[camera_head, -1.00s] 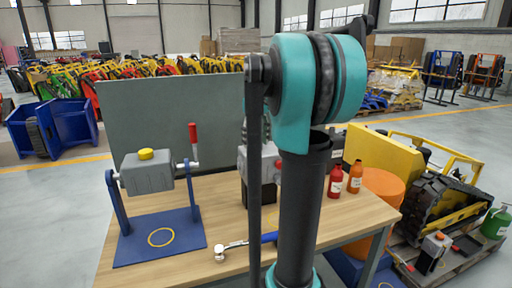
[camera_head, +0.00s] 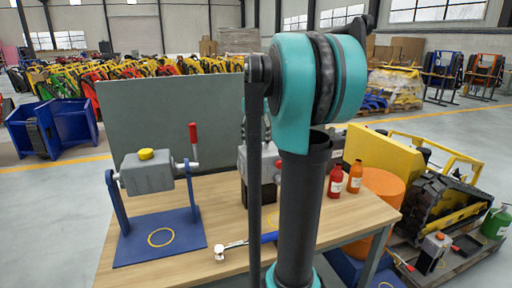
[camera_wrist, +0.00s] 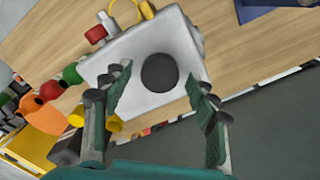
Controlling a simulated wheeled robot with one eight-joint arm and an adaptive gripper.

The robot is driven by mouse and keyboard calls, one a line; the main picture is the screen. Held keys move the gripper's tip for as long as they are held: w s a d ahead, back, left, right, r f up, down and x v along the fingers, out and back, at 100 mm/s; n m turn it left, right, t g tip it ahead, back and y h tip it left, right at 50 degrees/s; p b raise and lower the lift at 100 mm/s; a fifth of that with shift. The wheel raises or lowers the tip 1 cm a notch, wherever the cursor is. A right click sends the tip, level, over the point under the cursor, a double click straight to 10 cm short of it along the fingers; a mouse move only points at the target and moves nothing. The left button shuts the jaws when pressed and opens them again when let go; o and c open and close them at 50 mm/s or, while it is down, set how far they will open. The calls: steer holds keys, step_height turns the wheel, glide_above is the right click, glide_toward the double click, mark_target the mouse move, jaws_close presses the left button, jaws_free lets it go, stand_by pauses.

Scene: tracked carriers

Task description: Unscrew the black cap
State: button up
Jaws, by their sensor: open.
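The black cap (camera_wrist: 159,73) is a round dark disc on the flat face of a light grey housing (camera_wrist: 155,100) in the wrist view. My gripper (camera_wrist: 157,82) is open, with one finger left of the cap and one right of it. A gap shows between each finger and the cap in the picture; the height above it is hard to judge.
A grey box with a yellow cap (camera_head: 146,154) and red-handled lever (camera_head: 193,134) stands on a blue stand (camera_head: 160,238) at left. A hammer (camera_head: 232,246) lies at the wooden table's (camera_head: 195,270) front. Red (camera_head: 335,182) and orange bottles (camera_head: 355,177) stand right.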

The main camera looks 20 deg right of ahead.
steer(key=m, duration=0.9)
steer(key=shift+m, duration=0.4)
steer(key=shift+c, duration=0.4)
steer(key=c, duration=0.9)
steer(key=n, duration=0.3)
steer(key=shift+n, duration=0.3)
steer(key=shift+c, duration=0.3)
steer(key=n, duration=0.3)
steer(key=shift+n, duration=1.6)
